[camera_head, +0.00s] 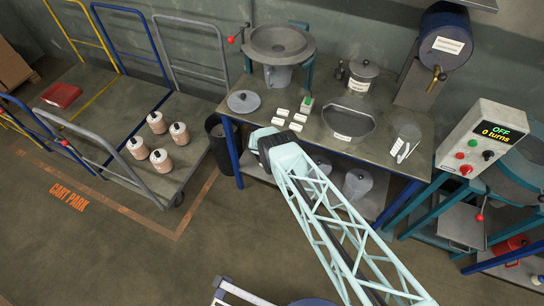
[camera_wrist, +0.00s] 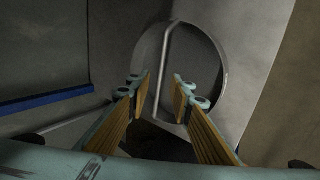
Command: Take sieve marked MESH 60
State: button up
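No label reading MESH 60 can be made out in either view, so I cannot tell which thing is the sieve. In the wrist view, my gripper (camera_wrist: 163,88) is open, its two padded fingers apart. Beyond and partly between them is a round, thin-rimmed grey object (camera_wrist: 205,62) with a pale bar across it. Whether a finger touches the bar I cannot tell, and its lower part is dark. In the head view my arm reaches the front left of the workbench (camera_head: 385,165); its fingers are hidden there.
On the bench stand a wide round pan (camera_head: 279,42), a flat disc (camera_head: 243,101), several small white cards (camera_head: 278,122), a grey basin (camera_head: 349,122) and a lidded pot (camera_head: 362,75). A dark bin (camera_head: 219,146) stands left.

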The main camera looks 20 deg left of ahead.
jog(key=shift+b+x, duration=1.35)
jog(key=shift+x, duration=0.3)
jog(key=shift+w+f, duration=0.1)
jog(key=shift+f, duration=0.1)
jog(key=shift+b+x, duration=2.4)
jog(key=shift+b, duration=0.6)
jog(key=shift+c, duration=0.3)
jog(key=shift+a, duration=0.1)
grip_shut()
